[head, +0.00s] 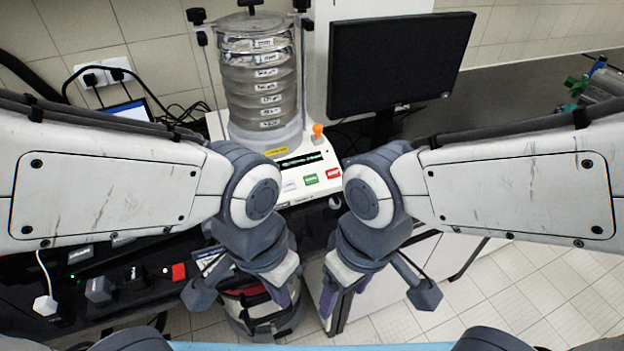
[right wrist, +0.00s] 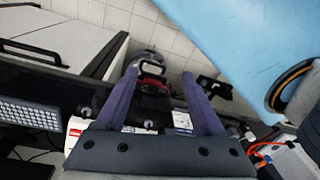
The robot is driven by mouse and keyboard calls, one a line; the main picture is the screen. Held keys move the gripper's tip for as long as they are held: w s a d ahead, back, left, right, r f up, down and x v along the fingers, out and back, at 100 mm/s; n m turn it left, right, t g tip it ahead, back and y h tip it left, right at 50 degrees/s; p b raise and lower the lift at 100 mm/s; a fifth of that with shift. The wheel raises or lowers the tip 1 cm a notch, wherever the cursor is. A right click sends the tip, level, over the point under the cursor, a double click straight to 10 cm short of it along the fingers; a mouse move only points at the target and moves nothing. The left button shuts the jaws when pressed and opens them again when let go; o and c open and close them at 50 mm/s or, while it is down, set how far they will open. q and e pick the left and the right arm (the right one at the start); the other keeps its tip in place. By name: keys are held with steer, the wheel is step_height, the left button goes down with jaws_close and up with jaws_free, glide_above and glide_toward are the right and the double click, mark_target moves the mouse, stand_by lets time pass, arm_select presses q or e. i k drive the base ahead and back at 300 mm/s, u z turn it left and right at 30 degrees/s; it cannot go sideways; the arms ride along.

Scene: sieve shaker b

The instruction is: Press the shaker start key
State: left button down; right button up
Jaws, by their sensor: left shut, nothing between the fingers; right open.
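The front panel carries a green key (head: 311,179), a red key (head: 333,173) and a pale key (head: 289,185) below a dark display (head: 300,160). Their lettering is too small to read. My left gripper (head: 284,297) is shut and empty, pointing down, in front of and below the panel. My right gripper (head: 329,300) hangs beside it to the right, apart from the panel. Its fingers show spread and empty in the right wrist view (right wrist: 159,76).
An orange knob (head: 318,130) stands up at the base's back right corner. A dark monitor (head: 398,62) is right of the shaker. A round container (head: 265,318) is on the floor below my grippers. A keyboard (right wrist: 30,113) shows in the right wrist view.

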mark_target(309, 179)
steer(key=k, duration=0.5)
steer(key=z, duration=1.9)
steer(key=i, duration=1.25)
steer(key=u, duration=2.1)
